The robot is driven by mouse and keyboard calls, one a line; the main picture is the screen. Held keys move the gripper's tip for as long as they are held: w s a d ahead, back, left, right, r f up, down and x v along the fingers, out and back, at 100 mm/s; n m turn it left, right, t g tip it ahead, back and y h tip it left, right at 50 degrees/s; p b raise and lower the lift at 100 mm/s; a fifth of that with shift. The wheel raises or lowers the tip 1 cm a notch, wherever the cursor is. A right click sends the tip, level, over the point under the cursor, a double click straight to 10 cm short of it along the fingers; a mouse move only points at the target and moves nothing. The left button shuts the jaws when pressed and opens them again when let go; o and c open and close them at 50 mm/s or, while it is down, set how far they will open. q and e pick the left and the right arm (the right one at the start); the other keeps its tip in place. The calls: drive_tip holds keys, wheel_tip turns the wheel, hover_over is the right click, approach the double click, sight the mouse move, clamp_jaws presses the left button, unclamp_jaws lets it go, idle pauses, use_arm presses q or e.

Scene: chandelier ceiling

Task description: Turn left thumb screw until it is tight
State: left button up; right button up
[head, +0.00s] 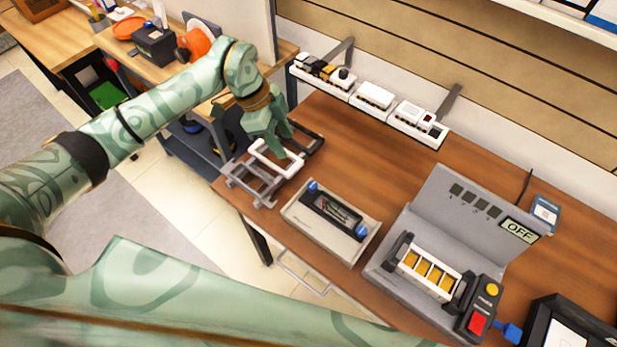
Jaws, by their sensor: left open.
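A beige box (292,215) with a dark recessed top lies on the brown table. It has two blue thumb screws, the left one (312,186) at its upper left corner and the right one (360,231) at its lower right. My left gripper (284,148) is open and points down over a grey metal frame with a white bar (275,166), to the upper left of the box. It is apart from the left thumb screw. Whether the gripper touches the frame, I cannot tell. How tight the screws are cannot be seen. My right gripper is not in view.
A grey machine (447,215) with an OFF display and red and yellow buttons stands right of the box. White trays (375,97) with small parts line the wall side. Bare brown tabletop (345,150) lies between the trays and the box.

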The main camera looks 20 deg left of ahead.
sight(312, 184)
use_arm(q)
drive_tip(key=b+x, duration=0.2)
drive_tip(key=x, duration=1.3)
drive_tip(key=shift+s+d+f, duration=0.1)
drive_tip(key=shift+d+f, duration=0.15)
drive_tip(key=shift+d, duration=0.05)
drive_tip(key=c, duration=1)
